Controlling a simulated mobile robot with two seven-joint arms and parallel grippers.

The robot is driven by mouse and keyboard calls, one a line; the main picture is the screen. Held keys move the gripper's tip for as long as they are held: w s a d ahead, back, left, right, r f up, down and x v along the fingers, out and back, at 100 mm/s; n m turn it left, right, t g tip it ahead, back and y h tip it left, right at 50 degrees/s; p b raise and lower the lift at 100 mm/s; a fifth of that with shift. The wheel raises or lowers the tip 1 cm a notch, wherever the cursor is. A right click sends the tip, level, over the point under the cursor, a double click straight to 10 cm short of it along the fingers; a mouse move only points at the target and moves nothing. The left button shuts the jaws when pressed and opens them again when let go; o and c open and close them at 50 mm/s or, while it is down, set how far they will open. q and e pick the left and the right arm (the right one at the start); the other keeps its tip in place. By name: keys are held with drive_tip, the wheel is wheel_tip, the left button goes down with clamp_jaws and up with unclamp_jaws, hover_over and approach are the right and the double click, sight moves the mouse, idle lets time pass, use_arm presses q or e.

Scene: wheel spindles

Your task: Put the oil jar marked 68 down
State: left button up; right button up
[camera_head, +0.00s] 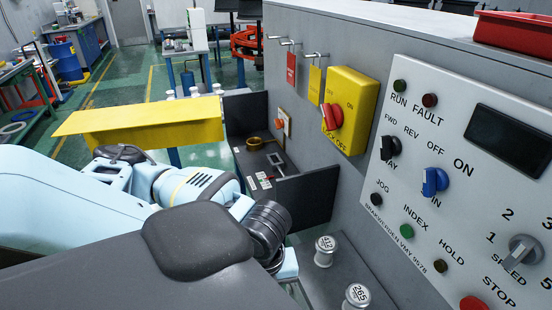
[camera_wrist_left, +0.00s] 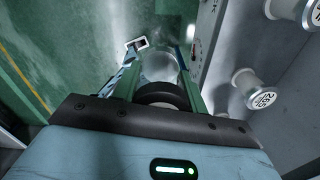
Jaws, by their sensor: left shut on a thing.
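My left gripper (camera_wrist_left: 162,72) is shut on a pale, clear-looking jar (camera_wrist_left: 158,64) with a dark ring at its near end. No number can be read on this jar, so I cannot tell from its face that it is marked 68. In the head view my own arm hides the jar and the fingertips; only a pale part of the hand shows beyond the dark wrist. Green floor shows past the held jar in the left wrist view. My right gripper is in neither view.
Two white-capped jars stand on a grey shelf: one (camera_head: 324,252) behind, one marked 265 (camera_head: 356,296) in front. The control panel (camera_head: 460,190) rises to the right. A dark open box (camera_head: 300,200) and a yellow plate (camera_head: 140,125) lie beyond my arm.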

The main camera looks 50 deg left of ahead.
use_arm(q)
drive_tip(key=shift+w, duration=0.1)
drive_tip(key=shift+w+d+r+n, duration=0.2)
drive_tip(key=shift+w+n, duration=0.35)
drive_tip(key=shift+n, duration=0.45)
drive_tip(key=w+d+r+n, duration=0.3)
drive_tip(key=w+n, duration=0.2)
drive_tip(key=n, duration=0.6)
drive_tip(key=w+d+r+n, duration=0.3)
drive_tip(key=w+n, duration=0.2)
drive_tip(key=n, duration=0.6)
drive_tip(key=shift+w+d, duration=0.25)
drive_tip(key=shift+w, duration=0.1)
drive_tip(key=shift+s, duration=0.1)
